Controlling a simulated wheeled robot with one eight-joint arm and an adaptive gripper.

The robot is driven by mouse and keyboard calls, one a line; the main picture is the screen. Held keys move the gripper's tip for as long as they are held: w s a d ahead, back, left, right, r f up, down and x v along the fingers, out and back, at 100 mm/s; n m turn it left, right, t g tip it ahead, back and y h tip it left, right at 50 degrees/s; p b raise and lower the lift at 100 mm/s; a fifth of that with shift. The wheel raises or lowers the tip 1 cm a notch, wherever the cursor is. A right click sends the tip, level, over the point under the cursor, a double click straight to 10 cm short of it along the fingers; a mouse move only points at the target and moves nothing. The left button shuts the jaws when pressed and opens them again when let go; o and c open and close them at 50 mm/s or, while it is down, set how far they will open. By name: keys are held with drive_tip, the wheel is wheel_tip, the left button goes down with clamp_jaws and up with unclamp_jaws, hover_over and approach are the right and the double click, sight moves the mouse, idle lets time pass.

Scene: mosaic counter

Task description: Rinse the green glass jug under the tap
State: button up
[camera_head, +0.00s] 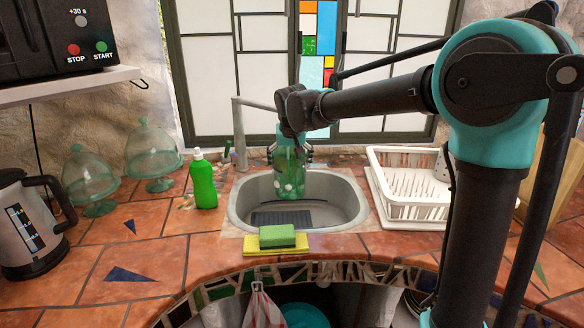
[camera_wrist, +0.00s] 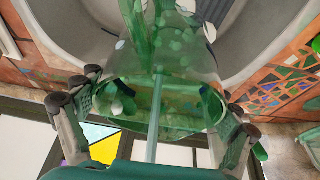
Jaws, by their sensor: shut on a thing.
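The green glass jug (camera_head: 289,180) is translucent with pale spots and hangs roughly upright over the sink basin. My gripper (camera_head: 289,156) is above it, with its fingers on both sides, shut on it. In the wrist view the jug (camera_wrist: 185,60) lies between the fingers (camera_wrist: 165,100). The grey tap (camera_head: 239,135) stands at the sink's back left, its spout reaching right towards my gripper, which hides the spout's end. A pale bluish streak (camera_wrist: 156,115) crosses the jug in the wrist view; I cannot tell whether it is water.
The sink (camera_head: 352,208) has a dark grid at its bottom. A green bottle (camera_head: 203,184) stands left, a green sponge (camera_head: 277,236) on a yellow cloth (camera_head: 253,247) in front, a white dish rack (camera_head: 418,211) right. Glass domes (camera_head: 152,153) and a kettle (camera_head: 22,230) are farther left.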

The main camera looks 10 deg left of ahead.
drive_tip(key=w+a, duration=0.2)
drive_tip(key=w, duration=0.4)
drive_tip(key=shift+a, duration=0.4)
drive_tip(key=shift+d, duration=0.2)
drive_tip(key=shift+w+d, duration=0.25)
drive_tip(key=shift+d, duration=0.1)
drive_tip(key=shift+s+a, duration=0.1)
drive_tip(key=shift+a, duration=0.05)
idle(0.4)
drive_tip(key=shift+s+a, duration=0.15)
drive_tip(key=shift+a, duration=0.25)
drive_tip(key=shift+d, duration=0.15)
drive_tip(key=shift+w+d, duration=0.25)
drive_tip(key=shift+d, duration=0.15)
